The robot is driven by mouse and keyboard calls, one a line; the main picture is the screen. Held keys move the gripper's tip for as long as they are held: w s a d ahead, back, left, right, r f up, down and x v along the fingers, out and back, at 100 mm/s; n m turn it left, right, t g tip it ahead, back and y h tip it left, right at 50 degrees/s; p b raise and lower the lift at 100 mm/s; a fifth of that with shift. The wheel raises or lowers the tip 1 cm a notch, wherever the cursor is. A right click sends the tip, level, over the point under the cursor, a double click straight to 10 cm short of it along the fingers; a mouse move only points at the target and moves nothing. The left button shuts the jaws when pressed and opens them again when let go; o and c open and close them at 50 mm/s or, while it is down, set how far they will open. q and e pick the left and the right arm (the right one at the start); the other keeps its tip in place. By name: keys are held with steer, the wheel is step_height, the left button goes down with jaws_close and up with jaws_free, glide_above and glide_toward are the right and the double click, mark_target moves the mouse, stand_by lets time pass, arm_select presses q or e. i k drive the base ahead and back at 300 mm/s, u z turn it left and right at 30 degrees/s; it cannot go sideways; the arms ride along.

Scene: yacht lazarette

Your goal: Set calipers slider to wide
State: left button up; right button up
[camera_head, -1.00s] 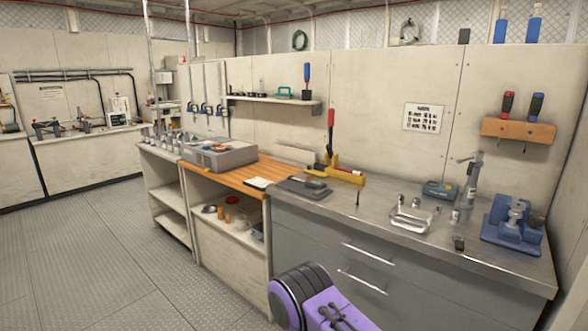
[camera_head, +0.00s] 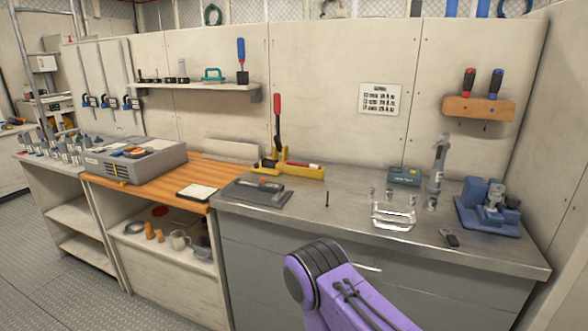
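I cannot make out calipers for certain in the head view. Neither gripper is in view. A purple link of one of my arms shows at the bottom, in front of the counter's drawers.
A yellow tool with a red handle (camera_head: 278,122) stands behind the mat. A wire tray (camera_head: 393,217), small metal cups and a blue vise-like device (camera_head: 488,209) stand to the right. A grey toolbox (camera_head: 130,158) sits on the wooden top at left. Floor is clear at lower left.

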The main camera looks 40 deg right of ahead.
mark_target(276, 189)
steer(key=z, duration=0.85)
steer(key=i, duration=0.75)
steer(key=z, duration=0.8)
